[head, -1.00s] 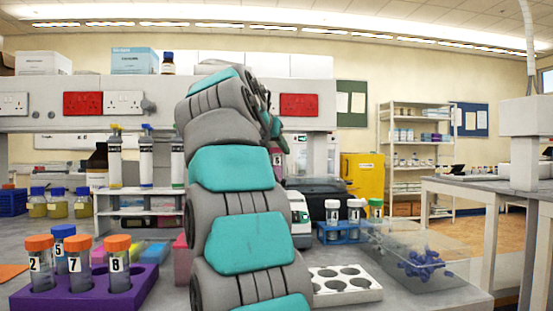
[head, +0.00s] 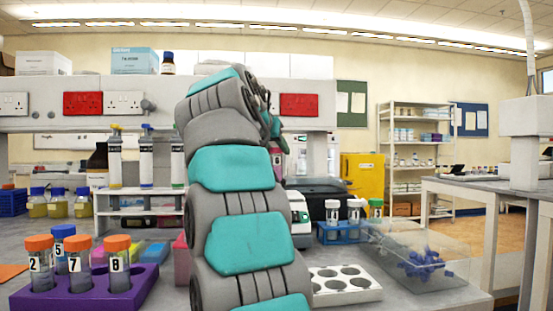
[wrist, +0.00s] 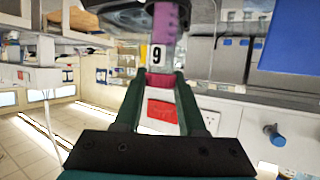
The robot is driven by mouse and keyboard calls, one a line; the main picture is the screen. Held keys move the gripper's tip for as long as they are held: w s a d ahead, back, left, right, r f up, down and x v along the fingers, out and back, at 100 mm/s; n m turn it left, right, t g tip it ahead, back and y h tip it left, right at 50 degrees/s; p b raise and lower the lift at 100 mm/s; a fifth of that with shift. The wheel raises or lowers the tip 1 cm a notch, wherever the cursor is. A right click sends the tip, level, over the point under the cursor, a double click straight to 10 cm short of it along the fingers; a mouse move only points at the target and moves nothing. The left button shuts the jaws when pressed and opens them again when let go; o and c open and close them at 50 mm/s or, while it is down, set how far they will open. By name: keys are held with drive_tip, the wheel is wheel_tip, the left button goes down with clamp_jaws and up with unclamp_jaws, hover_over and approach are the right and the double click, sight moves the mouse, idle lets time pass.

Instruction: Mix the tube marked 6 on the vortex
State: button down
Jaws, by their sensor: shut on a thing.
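My gripper (wrist: 160,92) is shut on a tube (wrist: 165,22) in the wrist view, which looks upside down. The tube holds purple-pink content and a label reading 9 in this inverted picture, so a 6 upright. Its lower end points to the top of the picture, beside a dark rounded thing (wrist: 120,8); I cannot tell if they touch. In the head view my arm hides most of the gripper, and a pink bit of the tube (head: 276,158) shows beside it. A pale device (head: 300,218), possibly the vortex, is partly hidden behind my arm.
A purple rack (head: 92,294) at front left holds orange- and blue-capped tubes marked 2, 5, 7 and 8. Right of my arm are a white rack with round holes (head: 343,290), a blue rack (head: 340,235) with capped tubes, and a clear bin (head: 440,280) of blue pieces.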

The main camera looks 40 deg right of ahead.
drive_tip(key=shift+r+p, duration=2.4)
drive_tip(key=shift+r, duration=0.1)
